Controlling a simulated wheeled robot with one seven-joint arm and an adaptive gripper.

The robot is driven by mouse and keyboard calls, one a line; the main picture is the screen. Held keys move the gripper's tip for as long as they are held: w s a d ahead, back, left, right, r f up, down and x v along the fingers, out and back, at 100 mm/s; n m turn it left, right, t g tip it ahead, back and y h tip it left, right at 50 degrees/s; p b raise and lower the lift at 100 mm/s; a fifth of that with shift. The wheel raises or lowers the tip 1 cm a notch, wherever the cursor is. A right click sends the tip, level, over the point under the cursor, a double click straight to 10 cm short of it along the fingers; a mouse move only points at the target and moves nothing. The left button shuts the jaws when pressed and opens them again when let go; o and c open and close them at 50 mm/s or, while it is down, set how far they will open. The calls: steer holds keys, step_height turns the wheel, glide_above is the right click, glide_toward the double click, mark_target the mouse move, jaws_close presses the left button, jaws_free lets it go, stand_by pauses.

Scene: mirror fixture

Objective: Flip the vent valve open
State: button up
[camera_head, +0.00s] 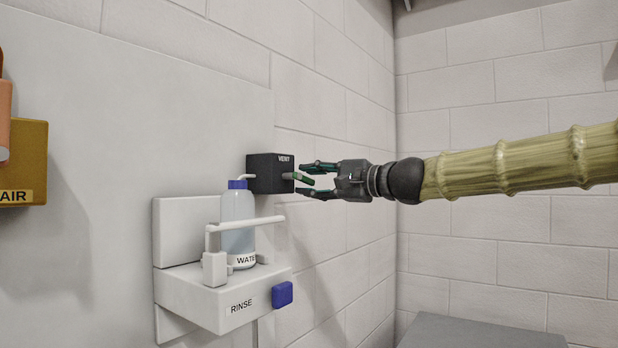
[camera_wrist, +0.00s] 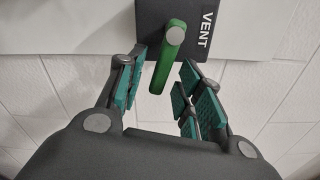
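The vent valve is a black box (camera_head: 265,174) marked VENT on the wall, and it also shows at the top of the wrist view (camera_wrist: 207,12). Its green lever (camera_wrist: 167,62) runs down from a round pivot at the box and lies between my fingers. In the head view the lever (camera_head: 303,179) points right and slightly down, partly among the fingers. My gripper (camera_head: 305,179) is open, facing the valve from the right. In the wrist view my gripper (camera_wrist: 158,78) has teal pads on both sides of the lever, with gaps visible. The lever's far end is near the left pad.
Below the valve, a white rinse shelf (camera_head: 195,291) holds a water bottle (camera_head: 238,210) behind a white bar (camera_head: 240,224). A blue button (camera_head: 282,294) is on the shelf's front. A yellow box (camera_head: 28,165) marked AIR is at far left.

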steer(key=shift+w+a, duration=0.25)
steer(key=shift+a, duration=0.15)
jaws_close()
steer(key=shift+n+b, duration=0.6)
steer(key=shift+b, duration=0.35)
steer(key=shift+w+r+n+b, duration=0.1)
steer(key=shift+r+n+b, duration=0.45)
steer(key=shift+n+b, duration=0.4)
